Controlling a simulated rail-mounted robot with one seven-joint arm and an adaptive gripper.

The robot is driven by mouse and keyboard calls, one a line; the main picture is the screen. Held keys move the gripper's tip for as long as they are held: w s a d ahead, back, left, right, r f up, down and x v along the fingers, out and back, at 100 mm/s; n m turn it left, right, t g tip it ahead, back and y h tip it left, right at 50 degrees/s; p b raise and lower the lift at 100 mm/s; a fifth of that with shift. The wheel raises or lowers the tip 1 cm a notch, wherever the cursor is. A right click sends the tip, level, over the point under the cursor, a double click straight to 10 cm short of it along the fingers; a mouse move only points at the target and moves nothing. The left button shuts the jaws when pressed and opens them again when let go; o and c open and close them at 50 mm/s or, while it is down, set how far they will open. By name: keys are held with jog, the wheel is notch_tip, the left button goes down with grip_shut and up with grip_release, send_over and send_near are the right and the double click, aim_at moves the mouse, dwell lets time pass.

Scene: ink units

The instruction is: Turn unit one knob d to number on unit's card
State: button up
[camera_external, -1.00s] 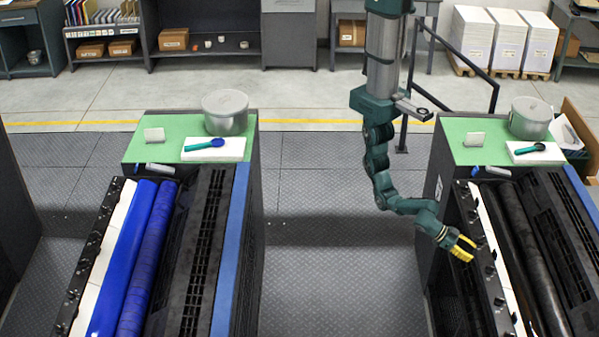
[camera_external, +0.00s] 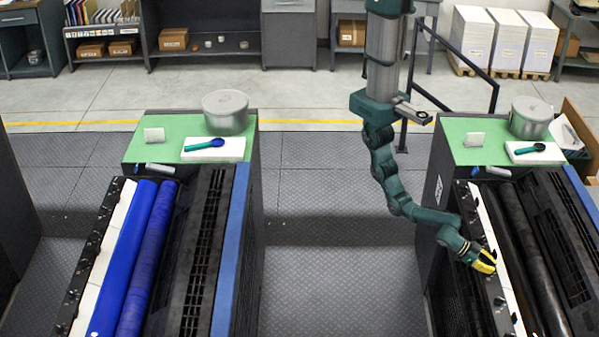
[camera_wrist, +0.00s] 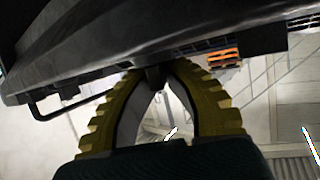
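The right ink unit has a black rail (camera_external: 466,203) of small dark knobs along its left edge. A small white card (camera_external: 474,139) stands on its green top; its number is too small to read. My gripper (camera_external: 493,262), with yellow fingers, is at this rail, about midway along. In the wrist view my gripper (camera_wrist: 160,72) has its fingertips close together on both sides of a small black knob (camera_wrist: 155,80) under the rail. I cannot read which knob this is. The fingers hide much of it in the external view.
A second unit with blue rollers (camera_external: 150,250) stands at the left, with its own knob rail (camera_external: 92,255) and card (camera_external: 154,135). A metal pot (camera_external: 529,118) and a spatula-like tool (camera_external: 530,149) lie on the right unit's top. The aisle floor (camera_external: 320,250) is clear.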

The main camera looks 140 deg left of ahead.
grip_shut()
jog(key=shift+f+n+y+b, duration=0.15)
jog(key=shift+n+y+b, duration=0.15)
jog(key=shift+b, duration=0.2)
jog(key=shift+d+g+b, duration=0.1)
jog(key=shift+g+b, duration=0.2)
jog(key=shift+b, duration=0.1)
jog(key=n+g+y+b, duration=0.1)
jog(key=b, duration=0.1)
jog(key=n+g+y+b, duration=0.1)
jog(key=n, duration=0.1)
jog(key=n+y+b, duration=0.1)
jog(key=y+b, duration=0.1)
jog(key=shift+f+g+b, duration=0.25)
jog(key=shift+g+b, duration=0.1)
jog(key=shift+g, duration=0.05)
jog(key=n+g+y+b, duration=0.1)
jog(key=n+b, duration=0.1)
jog(key=shift+g+b, duration=0.4)
jog(key=n+g+y+b, duration=0.1)
jog(key=n+g+b, duration=0.1)
jog(key=b, duration=0.2)
jog(key=shift+s+r, duration=0.1)
jog(key=shift+r, duration=0.1)
jog(key=shift+a+n+g+y+b, duration=0.2)
jog(key=shift+n+g+y+b, duration=0.2)
jog(key=shift+n+g+b, duration=0.4)
